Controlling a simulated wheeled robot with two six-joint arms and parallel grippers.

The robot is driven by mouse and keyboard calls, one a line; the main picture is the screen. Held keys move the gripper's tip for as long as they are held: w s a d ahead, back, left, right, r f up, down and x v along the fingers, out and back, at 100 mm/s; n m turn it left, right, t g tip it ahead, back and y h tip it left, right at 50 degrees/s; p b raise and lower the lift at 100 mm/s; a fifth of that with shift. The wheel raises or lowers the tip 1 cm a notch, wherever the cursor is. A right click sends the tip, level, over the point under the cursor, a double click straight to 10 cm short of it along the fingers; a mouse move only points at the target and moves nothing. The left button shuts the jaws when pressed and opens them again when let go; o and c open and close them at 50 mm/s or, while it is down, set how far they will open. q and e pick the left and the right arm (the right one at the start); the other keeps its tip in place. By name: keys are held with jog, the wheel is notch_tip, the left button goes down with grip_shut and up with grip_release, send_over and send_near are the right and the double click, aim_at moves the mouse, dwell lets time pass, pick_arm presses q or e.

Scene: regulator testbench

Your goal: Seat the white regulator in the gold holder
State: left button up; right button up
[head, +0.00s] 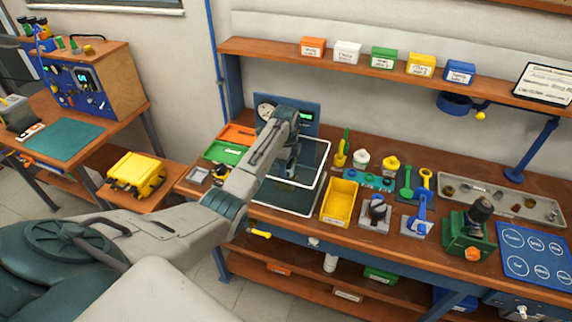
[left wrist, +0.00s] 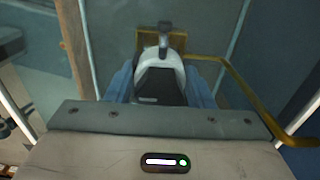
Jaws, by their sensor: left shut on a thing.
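My left gripper (head: 289,166) reaches into the white-framed test enclosure in the head view. In the left wrist view its blue fingers (left wrist: 160,88) are shut on the white regulator (left wrist: 161,57), which has a dark face and a small grey stem on top. A gold part, which looks like the gold holder (left wrist: 146,45), is right behind the regulator. The regulator covers much of it, so I cannot tell whether they touch or whether the regulator is seated. In the head view my arm and gripper hide the regulator and holder. My right gripper is not in view.
The enclosure (head: 325,165) has a pale frame and see-through walls close around my gripper. A blue gauge panel (head: 308,126) stands behind it. A yellow bin (head: 340,202) and several tools stand to the right. Green and orange trays (head: 225,152) lie to the left.

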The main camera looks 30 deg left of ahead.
pick_arm(q)
jog(key=shift+f, duration=1.05)
dwell(1.4)
jog(key=o, duration=1.9)
jog(key=shift+r, duration=4)
